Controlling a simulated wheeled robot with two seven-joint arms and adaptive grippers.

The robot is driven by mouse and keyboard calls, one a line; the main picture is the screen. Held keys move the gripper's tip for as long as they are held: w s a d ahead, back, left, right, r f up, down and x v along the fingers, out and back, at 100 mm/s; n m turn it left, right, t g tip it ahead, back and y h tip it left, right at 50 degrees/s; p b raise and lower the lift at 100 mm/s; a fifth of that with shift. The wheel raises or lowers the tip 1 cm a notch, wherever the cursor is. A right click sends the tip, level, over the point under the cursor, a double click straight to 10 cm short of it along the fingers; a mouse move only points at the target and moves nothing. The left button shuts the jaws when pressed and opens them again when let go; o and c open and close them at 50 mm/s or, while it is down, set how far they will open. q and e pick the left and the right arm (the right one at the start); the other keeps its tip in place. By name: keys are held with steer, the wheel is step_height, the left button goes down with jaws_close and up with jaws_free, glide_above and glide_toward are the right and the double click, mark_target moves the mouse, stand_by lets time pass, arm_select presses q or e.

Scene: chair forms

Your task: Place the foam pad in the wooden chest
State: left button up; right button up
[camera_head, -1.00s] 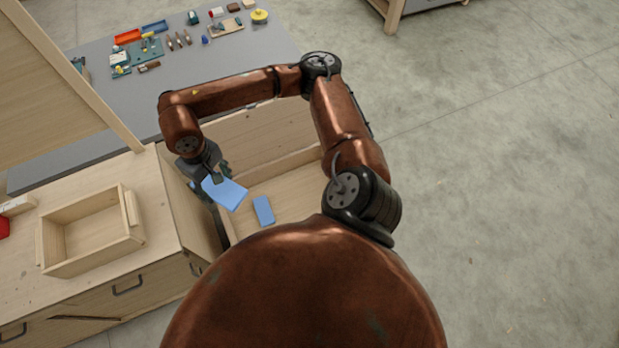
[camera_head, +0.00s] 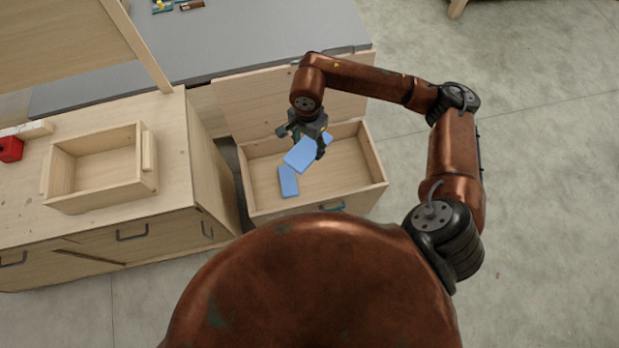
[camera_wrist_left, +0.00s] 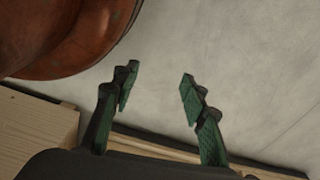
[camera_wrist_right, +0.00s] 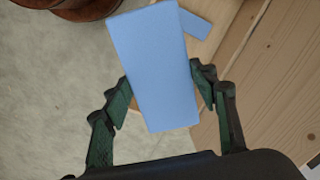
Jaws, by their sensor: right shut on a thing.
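My right gripper (camera_wrist_right: 162,84) is shut on a blue foam pad (camera_head: 305,154), a flat slab that sticks out well past the fingertips in the right wrist view (camera_wrist_right: 155,50). In the head view the held pad is tilted and shows over the open wooden chest (camera_head: 374,153); its exact height cannot be told. A second, smaller-looking blue pad (camera_head: 289,182) lies inside the chest at the left, partly behind the held pad in the right wrist view (camera_wrist_right: 195,24). My left gripper (camera_wrist_left: 155,85) is open and empty; it is outside the head view.
A wooden cabinet (camera_head: 170,222) stands left of the chest, with a shallow wooden box (camera_head: 100,193) and a red object (camera_head: 10,149) on top. A grey table (camera_head: 250,35) lies behind. The right part of the chest floor looks empty. Open concrete floor lies to the right.

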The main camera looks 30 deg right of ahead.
arm_select(q)
steer(key=w+d+f+b, duration=0.15)
steer(key=w+b, duration=0.25)
steer(key=b, duration=0.7)
arm_select(e)
step_height(320, 180, down, 20)
steer(key=w+d+f+m, duration=0.1)
steer(key=w+d+m, duration=0.15)
steer(key=m, duration=1.05)
arm_select(q)
step_height(320, 180, up, 10)
steer(key=w+d+h+b, duration=0.1)
steer(key=w+d+b, duration=0.15)
steer(key=b, duration=0.95)
arm_select(e)
steer(key=m, duration=1.2)
glide_above(314, 188)
step_height(314, 188, down, 23)
steer(key=shift+f, duration=0.1)
step_height(314, 188, down, 4)
steer(key=shift+r+b, duration=0.15)
steer(key=shift+b, duration=0.95)
steer(key=shift+f, duration=0.2)
arm_select(q)
steer(key=w+d+f+t+h, duration=0.1)
steer(key=w+d+f, duration=0.1)
steer(key=w+f, duration=0.2)
steer(key=shift+d+f, duration=0.4)
steer(key=shift+f, duration=0.05)
